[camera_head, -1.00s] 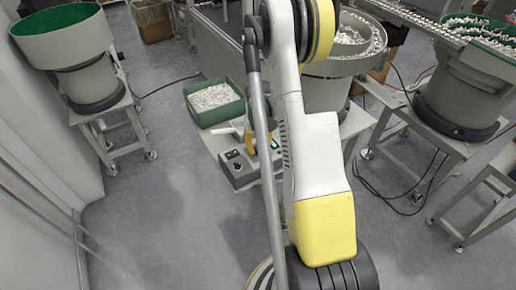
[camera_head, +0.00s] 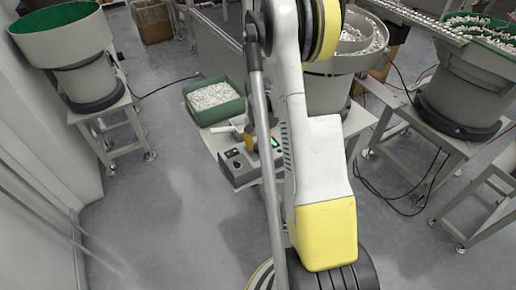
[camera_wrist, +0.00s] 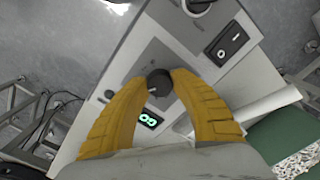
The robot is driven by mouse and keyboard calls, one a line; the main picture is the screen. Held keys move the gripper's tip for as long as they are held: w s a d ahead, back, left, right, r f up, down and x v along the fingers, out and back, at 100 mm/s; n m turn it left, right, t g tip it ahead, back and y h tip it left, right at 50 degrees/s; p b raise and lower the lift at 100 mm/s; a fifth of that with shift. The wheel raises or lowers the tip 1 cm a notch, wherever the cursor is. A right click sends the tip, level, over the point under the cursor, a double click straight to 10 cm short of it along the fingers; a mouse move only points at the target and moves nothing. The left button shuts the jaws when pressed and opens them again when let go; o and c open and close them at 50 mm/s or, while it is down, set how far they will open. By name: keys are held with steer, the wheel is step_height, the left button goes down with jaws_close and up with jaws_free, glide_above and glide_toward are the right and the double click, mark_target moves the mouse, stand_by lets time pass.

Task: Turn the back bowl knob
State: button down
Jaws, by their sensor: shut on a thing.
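The grey control box (camera_head: 240,166) stands on a table edge, partly behind my arm in the head view. In the wrist view its sloped panel (camera_wrist: 178,62) fills the middle. A round black knob (camera_wrist: 159,83) with a pale pointer mark sits between my yellow fingertips. My gripper (camera_wrist: 160,84) is shut on this knob, one finger on each side. A second knob (camera_wrist: 197,5) is cut off at the top edge. A black rocker switch (camera_wrist: 229,43) and a lit green display (camera_wrist: 149,118) are nearby.
A green bin (camera_head: 202,120) of white parts stands behind the box; a green bin also shows in the wrist view (camera_wrist: 262,140). Bowl feeders stand at the left (camera_head: 85,80) and right (camera_head: 440,97). Cables lie on the floor at right. Floor at front left is clear.

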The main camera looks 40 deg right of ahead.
mark_target(258, 146)
steer(key=m+b, duration=0.1)
steer(key=m, duration=0.4)
steer(key=shift+m, duration=0.4)
stand_by(0.4)
steer(key=c, duration=1)
jaws_free()
steer(key=shift+r, duration=0.1)
step_height(258, 146, up, 12)
steer(key=shift+f, duration=0.1)
